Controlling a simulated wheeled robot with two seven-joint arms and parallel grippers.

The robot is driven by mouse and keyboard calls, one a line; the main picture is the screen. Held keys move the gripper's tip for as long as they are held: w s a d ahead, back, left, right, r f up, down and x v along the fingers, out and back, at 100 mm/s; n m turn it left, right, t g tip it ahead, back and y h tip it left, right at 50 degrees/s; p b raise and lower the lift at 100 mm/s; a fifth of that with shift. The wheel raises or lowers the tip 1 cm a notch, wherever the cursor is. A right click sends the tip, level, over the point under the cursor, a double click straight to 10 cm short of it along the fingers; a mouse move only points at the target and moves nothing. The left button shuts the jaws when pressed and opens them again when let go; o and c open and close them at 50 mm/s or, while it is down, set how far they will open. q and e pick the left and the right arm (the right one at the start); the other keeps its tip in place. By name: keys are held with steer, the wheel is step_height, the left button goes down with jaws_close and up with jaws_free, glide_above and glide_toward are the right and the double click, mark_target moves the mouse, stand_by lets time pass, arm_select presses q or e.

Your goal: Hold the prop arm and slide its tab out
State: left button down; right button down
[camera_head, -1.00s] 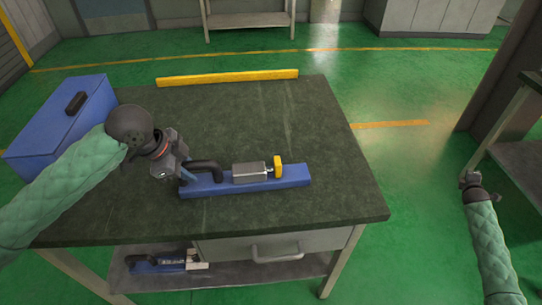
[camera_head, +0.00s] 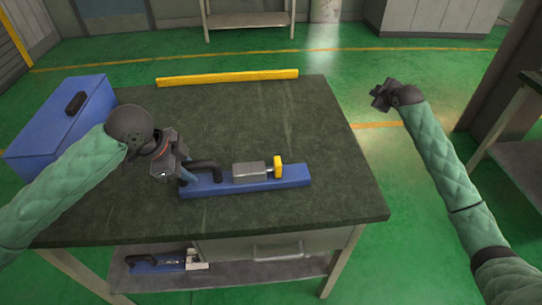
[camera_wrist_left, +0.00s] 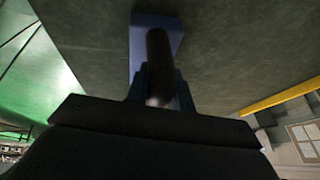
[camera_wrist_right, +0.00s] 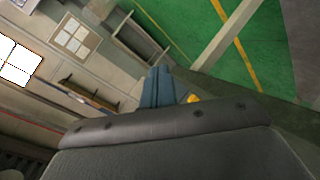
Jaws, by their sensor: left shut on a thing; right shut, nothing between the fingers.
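A blue base (camera_head: 245,184) lies on the dark worktable. On it are a black curved arm (camera_head: 207,166), a grey metal block (camera_head: 249,171) and a yellow tab (camera_head: 278,167) at the right of the block. My left gripper (camera_head: 184,174) is shut on the black arm at the left end of the base; the left wrist view shows the black arm (camera_wrist_left: 158,55) between its fingers. My right gripper (camera_head: 378,95) is raised beyond the table's right edge, apart from everything. In the right wrist view its fingers (camera_wrist_right: 158,85) are together and empty.
A blue toolbox (camera_head: 50,130) stands at the table's left edge. A yellow bar (camera_head: 228,77) lies along the back edge. The tabletop (camera_head: 335,185) right of the base is clear. A lower shelf (camera_head: 235,275) holds a similar blue assembly (camera_head: 155,265).

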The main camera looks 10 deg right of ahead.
steer(key=s+a+r+n+g+y, duration=0.1)
steer(key=s+a+r+g+y, duration=0.2)
steer(key=a, duration=0.6)
steer(key=s+a+r+n+g+y, duration=0.1)
steer(key=s+a+r, duration=0.35)
steer(key=a, duration=0.55)
steer(key=s+a+r+n+g+y, duration=0.1)
steer(key=s+a+r+g+y, duration=0.1)
steer(key=a+r, duration=0.5)
steer(key=n+g+h, duration=0.3)
steer(key=g, duration=0.4)
glide_toward(277, 167)
steer(key=w+a+r, duration=0.1)
steer(key=w+r, duration=0.1)
steer(key=shift+s+f, duration=0.15)
steer(key=shift+a, duration=0.1)
steer(key=x, duration=1)
